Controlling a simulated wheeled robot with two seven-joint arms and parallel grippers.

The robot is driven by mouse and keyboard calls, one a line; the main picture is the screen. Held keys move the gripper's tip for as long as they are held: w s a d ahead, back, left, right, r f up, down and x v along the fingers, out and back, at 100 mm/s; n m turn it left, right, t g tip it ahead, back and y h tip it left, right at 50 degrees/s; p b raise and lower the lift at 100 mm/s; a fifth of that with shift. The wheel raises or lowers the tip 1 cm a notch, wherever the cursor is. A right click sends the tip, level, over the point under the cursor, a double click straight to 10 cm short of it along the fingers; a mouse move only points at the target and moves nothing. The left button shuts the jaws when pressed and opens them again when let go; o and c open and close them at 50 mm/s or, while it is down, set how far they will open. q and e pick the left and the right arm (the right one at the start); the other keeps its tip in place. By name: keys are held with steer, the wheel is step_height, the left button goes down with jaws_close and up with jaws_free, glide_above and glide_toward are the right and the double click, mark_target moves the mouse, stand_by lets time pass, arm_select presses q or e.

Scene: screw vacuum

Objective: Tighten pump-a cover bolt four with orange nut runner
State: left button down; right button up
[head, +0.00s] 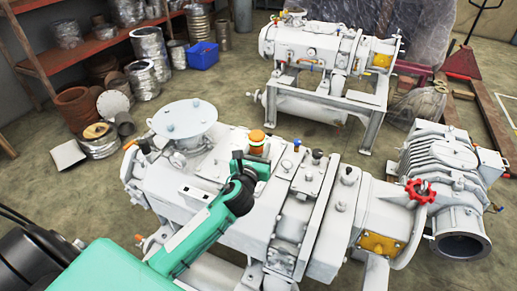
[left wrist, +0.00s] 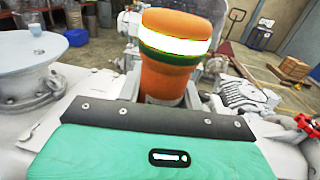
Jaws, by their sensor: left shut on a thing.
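The orange nut runner (head: 257,137) stands roughly upright over the near white pump (head: 200,165). My left gripper (head: 255,163) is shut on it, with the green arm reaching in from the lower left. In the left wrist view the nut runner (left wrist: 172,75) shows an orange body with a bright white band and a green ring. Its lower end is hidden behind my gripper's dark edge, so I cannot tell whether it touches a bolt. Several bolts and fittings dot the pump's top; which is cover bolt four I cannot tell. My right gripper is not in view.
A second white pump (head: 315,45) stands on a frame behind. A red handwheel (head: 420,191) and a ribbed motor (head: 455,165) are at the right. A rust-coloured shelf (head: 85,45), metal cans and a blue crate (head: 202,55) are at the back left. Floor between the pumps is clear.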

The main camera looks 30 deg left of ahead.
arm_select(q)
steer(key=shift+s+r, duration=0.1)
steer(key=shift+r, duration=0.05)
steer(key=shift+p, duration=0.4)
steer(key=shift+f+b, duration=1.8)
steer(key=shift+f, duration=1.05)
steer(key=shift+p, duration=0.5)
